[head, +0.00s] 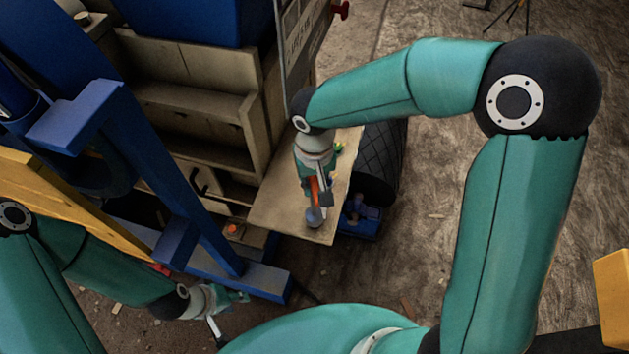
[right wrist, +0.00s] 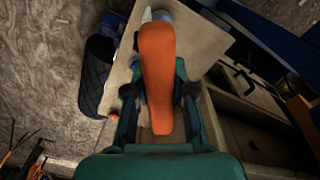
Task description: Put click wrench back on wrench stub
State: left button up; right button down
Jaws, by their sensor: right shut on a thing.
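The click wrench shows as an orange handle (right wrist: 157,75) in the right wrist view, lying lengthwise between my right gripper's fingers (right wrist: 159,108). In the head view its orange handle (head: 314,190) is partly covered by my right gripper (head: 318,188), which is shut on it over the wooden shelf (head: 284,205). A grey rounded piece (head: 315,216) is at the wrench's lower end; I cannot tell whether it is the wrench head or the stub. My left gripper (head: 228,307) hangs low at the bottom left, away from the wrench; its jaw state is unclear.
A wooden cabinet with open compartments (head: 190,110) stands left of the shelf. Blue machine beams (head: 160,180) cross between the two arms. A black ribbed roll (head: 378,165) and a blue object (head: 360,218) lie right of the shelf. Bare ground is free further right.

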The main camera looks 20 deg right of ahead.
jog(key=shift+f, duration=0.25)
dwell(0.3)
jog(key=shift+f+b, duration=0.85)
jog(key=shift+b, duration=0.2)
jog(key=shift+f, duration=0.15)
jog(key=c, duration=0.9)
grip_release()
